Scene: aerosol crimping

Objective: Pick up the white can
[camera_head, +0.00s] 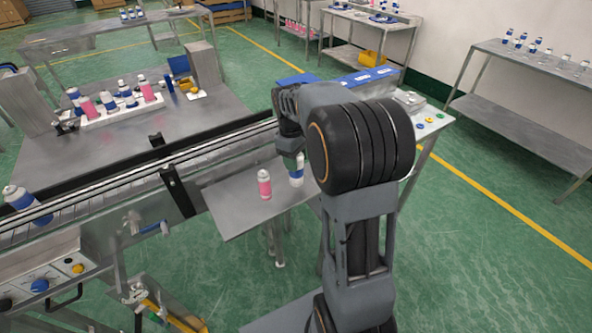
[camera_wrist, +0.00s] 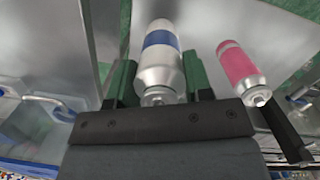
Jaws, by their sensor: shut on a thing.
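The white can (camera_head: 297,177) with a blue band stands upright at the small metal table in the head view. In the wrist view the white can (camera_wrist: 160,65) lies between the two dark green fingers of my gripper (camera_wrist: 160,90), which is shut on it. In the head view my gripper (camera_head: 292,158) is at the can's upper part and hides some of it. Whether the can's base touches the table is hard to tell.
A pink can (camera_head: 264,184) stands just left of the white can; it also shows in the wrist view (camera_wrist: 240,66). A conveyor (camera_head: 150,185) runs along the left. Another blue-and-white can (camera_head: 19,198) is on it. The small table's front left (camera_head: 228,215) is bare.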

